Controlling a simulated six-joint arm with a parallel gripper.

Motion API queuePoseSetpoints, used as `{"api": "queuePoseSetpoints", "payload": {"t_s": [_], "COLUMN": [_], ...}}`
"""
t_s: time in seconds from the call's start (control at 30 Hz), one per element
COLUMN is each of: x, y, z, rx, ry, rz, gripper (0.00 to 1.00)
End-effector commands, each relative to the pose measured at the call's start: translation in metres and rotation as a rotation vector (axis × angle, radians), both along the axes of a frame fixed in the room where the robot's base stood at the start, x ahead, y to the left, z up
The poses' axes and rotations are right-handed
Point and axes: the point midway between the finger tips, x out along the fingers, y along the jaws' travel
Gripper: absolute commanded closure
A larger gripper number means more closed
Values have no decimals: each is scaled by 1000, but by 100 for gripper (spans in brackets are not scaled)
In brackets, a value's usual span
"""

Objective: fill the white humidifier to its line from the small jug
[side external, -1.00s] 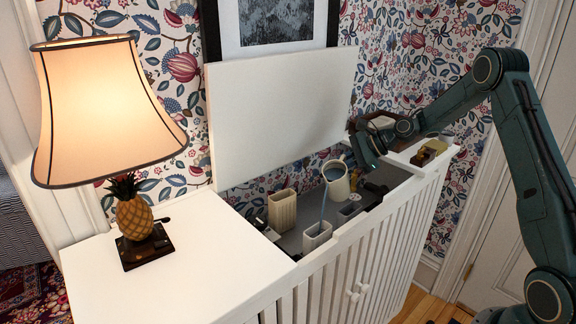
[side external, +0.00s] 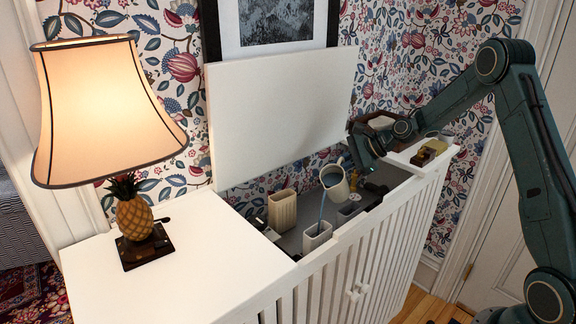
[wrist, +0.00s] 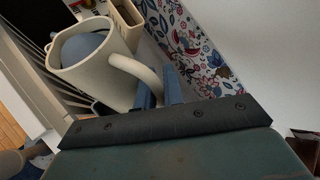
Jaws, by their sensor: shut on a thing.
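The small cream jug (side external: 337,188) hangs tilted to the left above the open well of the cabinet, with blue water inside. A thin blue stream runs from its lip down to the white humidifier (side external: 317,240), an open-topped container standing upright in the well. The humidifier's line and water level are too small to make out. My gripper (side external: 354,172) is to the right of the jug. In the wrist view my gripper (wrist: 159,92) is shut on the handle of the jug (wrist: 112,78).
A ribbed cream container (side external: 282,211) stands in the well, left of and behind the humidifier. The white raised lid (side external: 280,110) stands behind the well. A lit lamp (side external: 105,110) with a pineapple base is on the clear white top at left.

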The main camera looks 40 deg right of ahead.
Motion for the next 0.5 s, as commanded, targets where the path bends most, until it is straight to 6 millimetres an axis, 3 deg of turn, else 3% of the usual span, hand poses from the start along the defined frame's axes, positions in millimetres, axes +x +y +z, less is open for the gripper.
{"api": "queuePoseSetpoints", "payload": {"t_s": [0.5], "x": [-1], "y": [5], "z": [2], "rx": [-59], "ry": [-24], "rz": [2], "gripper": [100]}}
